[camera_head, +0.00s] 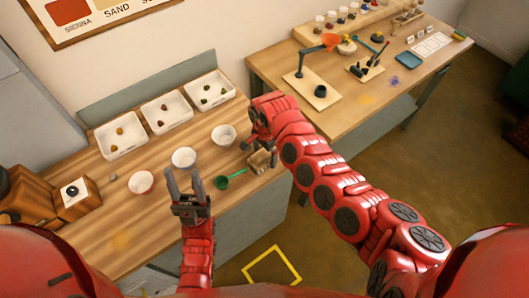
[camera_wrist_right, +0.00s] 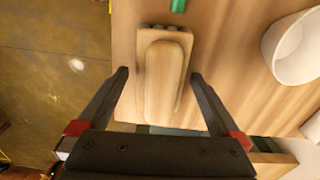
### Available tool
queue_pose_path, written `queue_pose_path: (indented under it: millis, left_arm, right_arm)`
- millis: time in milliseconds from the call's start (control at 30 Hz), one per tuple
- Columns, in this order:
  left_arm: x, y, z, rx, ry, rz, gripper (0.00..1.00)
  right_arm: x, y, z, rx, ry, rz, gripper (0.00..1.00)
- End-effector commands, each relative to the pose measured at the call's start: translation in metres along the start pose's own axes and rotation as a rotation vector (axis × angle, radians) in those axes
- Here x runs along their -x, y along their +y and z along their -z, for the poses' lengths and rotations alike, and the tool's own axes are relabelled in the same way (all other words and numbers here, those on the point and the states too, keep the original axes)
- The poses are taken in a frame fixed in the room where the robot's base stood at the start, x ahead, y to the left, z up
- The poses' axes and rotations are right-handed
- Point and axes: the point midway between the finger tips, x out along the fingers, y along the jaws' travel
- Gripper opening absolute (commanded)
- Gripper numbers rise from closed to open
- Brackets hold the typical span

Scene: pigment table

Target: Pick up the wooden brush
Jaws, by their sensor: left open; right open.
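The wooden brush (camera_wrist_right: 163,80) has a pale, rounded wooden back on a wider block and lies on the wooden table. In the right wrist view it sits between the two spread fingers of my right gripper (camera_wrist_right: 160,76), with a gap on each side. In the head view the brush (camera_head: 262,162) is near the table's front right edge, partly hidden by my right gripper (camera_head: 258,137), which is open and empty above it. My left gripper (camera_head: 184,181) is open and empty, fingers pointing up in the picture, over the table's front edge.
A green scoop (camera_head: 231,180) lies just left of the brush. White bowls (camera_head: 184,157) stand further left, and white trays (camera_head: 169,114) with pigment lumps are behind. A wooden grinder box (camera_head: 73,197) is at left.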

Motion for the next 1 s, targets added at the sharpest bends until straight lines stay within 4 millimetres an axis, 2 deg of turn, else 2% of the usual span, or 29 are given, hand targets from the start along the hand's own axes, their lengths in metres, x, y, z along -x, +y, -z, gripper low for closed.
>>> queue_pose_path:
  millis: [300,367,800,1000]
  left_arm:
    - [-0.0017,-0.0001,0.0002,0.0,0.0,0.0,0.5]
    - [-0.0016,-0.0001,0.0002,0.0,0.0,0.0,0.5]
    - [-0.0016,-0.0001,0.0002,0.0,0.0,0.0,0.5]
    - [-0.0015,-0.0001,0.0003,0.0,0.0,0.0,0.5]
  right_arm:
    - [-0.0066,-0.0007,0.0005,-0.002,0.0,0.004,1.0]
    - [-0.0065,-0.0006,0.0005,-0.002,0.0,0.004,0.91]
    - [-0.0062,-0.0007,0.0005,-0.001,0.0,0.003,0.14]
    - [-0.006,-0.0007,0.0005,-0.001,0.0,0.004,0.13]
